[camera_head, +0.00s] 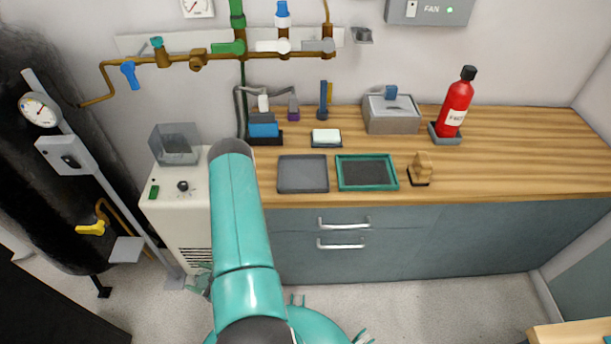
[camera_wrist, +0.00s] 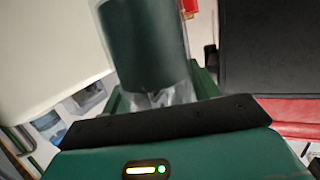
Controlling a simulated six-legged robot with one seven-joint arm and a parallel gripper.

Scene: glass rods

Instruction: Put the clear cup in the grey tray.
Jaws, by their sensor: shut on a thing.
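The grey tray (camera_head: 303,174) lies flat on the wooden counter, left of a green-framed tray, and looks empty. In the wrist view my gripper (camera_wrist: 160,93) is shut on a see-through thing that looks like the clear cup (camera_wrist: 170,97). A dark green cylinder shape shows in or through it, and I cannot tell which. In the head view my arm hides the gripper and the held cup, so I cannot tell their height or their distance from the tray.
A green-framed tray (camera_head: 367,187) adjoins the grey tray on the right. Behind them are a white block on a dark stand (camera_head: 326,139) and a grey box (camera_head: 392,117). A wooden piece (camera_head: 421,166) and a red bottle (camera_head: 456,103) stand right. A clear bin (camera_head: 175,146) tops the white machine.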

